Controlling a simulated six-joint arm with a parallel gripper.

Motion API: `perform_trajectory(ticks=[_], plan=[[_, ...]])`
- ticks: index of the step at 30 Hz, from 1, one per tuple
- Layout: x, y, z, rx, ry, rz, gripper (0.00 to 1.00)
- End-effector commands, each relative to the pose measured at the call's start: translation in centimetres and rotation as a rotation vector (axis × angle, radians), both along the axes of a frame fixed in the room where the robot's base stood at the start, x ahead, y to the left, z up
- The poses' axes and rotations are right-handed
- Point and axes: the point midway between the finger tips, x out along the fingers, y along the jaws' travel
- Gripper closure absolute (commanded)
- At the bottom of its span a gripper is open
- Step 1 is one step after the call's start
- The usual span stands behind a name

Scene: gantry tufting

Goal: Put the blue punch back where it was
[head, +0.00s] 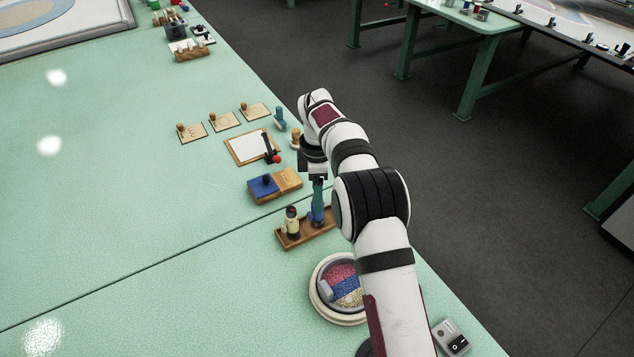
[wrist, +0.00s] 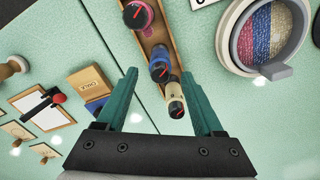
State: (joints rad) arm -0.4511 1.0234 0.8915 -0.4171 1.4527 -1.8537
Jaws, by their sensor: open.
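The blue punch (wrist: 159,66) stands in the narrow wooden tray (head: 292,241), between a pink punch (wrist: 138,14) and a cream punch (wrist: 175,98). In the head view the blue punch (head: 316,217) is partly covered by my gripper, and the pink one is hidden behind my arm. My gripper (head: 318,200) points down over the tray with its teal fingers around the top of the blue punch. In the wrist view my gripper (wrist: 158,74) is open, with one fingertip on each side of the blue punch. I cannot tell whether the fingers touch it.
A round bowl with coloured sections (head: 326,301) lies close in front of the tray. Behind the tray are a wooden box with a blue pad (head: 264,186), a clipboard (head: 246,148) and several stamps. The green table is clear to the left; its edge runs along the right.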

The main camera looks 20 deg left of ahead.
Motion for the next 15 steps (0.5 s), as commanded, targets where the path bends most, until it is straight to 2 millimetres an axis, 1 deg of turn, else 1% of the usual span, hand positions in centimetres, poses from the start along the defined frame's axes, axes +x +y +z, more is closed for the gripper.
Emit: perform_trajectory(ticks=[1, 3, 6, 9, 13, 14, 15], plan=[[0.1, 0.1, 1.4, 0.003, -0.004, 0.000, 0.31], [0.1, 0.0, 3.1, 0.002, -0.003, 0.000, 0.31], [0.0, 0.0, 4.7, 0.001, -0.002, 0.000, 0.31], [0.0, 0.0, 5.6, 0.001, 0.000, 0.000, 0.31], [-0.1, -0.2, 5.9, 0.001, 0.000, -0.009, 0.31], [-0.2, -0.5, 6.3, 0.003, 0.001, -0.032, 0.31], [-0.5, -1.3, 7.3, 0.006, 0.003, -0.091, 0.31]])
